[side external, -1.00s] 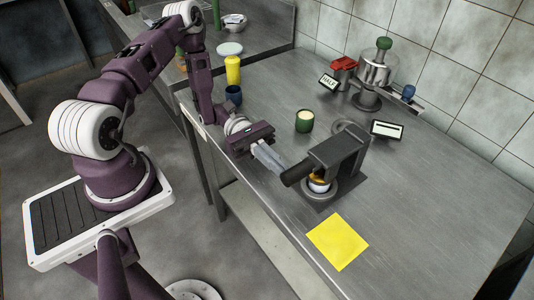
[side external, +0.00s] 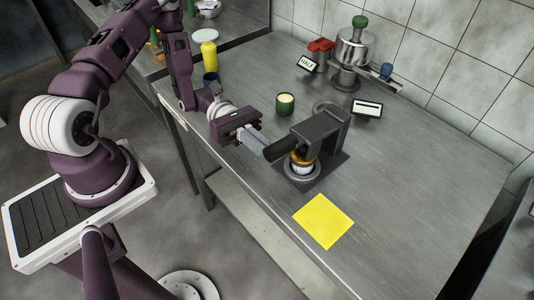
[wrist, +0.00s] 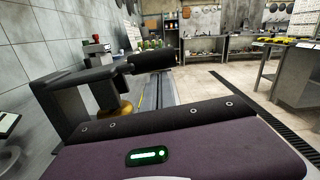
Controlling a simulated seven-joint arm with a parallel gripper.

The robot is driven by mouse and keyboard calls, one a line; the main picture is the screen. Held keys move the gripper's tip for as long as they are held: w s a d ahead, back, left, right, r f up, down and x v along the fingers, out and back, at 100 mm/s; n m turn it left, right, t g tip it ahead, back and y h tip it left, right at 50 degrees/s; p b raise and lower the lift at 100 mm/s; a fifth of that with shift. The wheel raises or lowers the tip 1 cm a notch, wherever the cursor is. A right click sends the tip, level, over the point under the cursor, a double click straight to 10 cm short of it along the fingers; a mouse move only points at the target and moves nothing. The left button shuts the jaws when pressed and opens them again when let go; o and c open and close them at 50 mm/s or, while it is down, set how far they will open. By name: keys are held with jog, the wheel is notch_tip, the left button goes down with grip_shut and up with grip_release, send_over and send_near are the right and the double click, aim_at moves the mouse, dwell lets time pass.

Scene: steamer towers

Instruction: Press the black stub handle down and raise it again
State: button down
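A dark press (side external: 318,128) stands on the steel bench, with its black stub handle (side external: 284,147) pointing left towards my arm. A gold and white piece (side external: 301,162) sits under the press head, partly covered by the handle. My gripper (side external: 264,149) comes from the left, its grey fingers together as one slab, ending at the handle's free end. In the wrist view the handle (wrist: 150,61) sticks out to the right above the fingers (wrist: 155,91). I cannot tell whether they touch it. Nothing shows held between the fingers.
A yellow square (side external: 323,221) lies in front of the press. A green cup (side external: 285,104) stands behind it. A sign marked HALF (side external: 307,64), another sign (side external: 367,109) and a metal pot device (side external: 353,48) are farther back. The bench right of the press is clear.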

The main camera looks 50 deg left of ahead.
jog(key=w+r+n+t, duration=0.1)
jog(key=w+r+n, duration=0.4)
jog(key=r+n, duration=0.25)
jog(key=w+r+n, duration=0.5)
jog(key=r+n, duration=0.1)
jog(key=r, duration=0.3)
jog(key=w+r+n, duration=0.1)
jog(key=w+n, duration=0.4)
jog(key=w, duration=0.3)
jog(key=shift+w+y, duration=0.3)
jog(key=shift+w, duration=0.05)
jog(key=shift+w, duration=0.1)
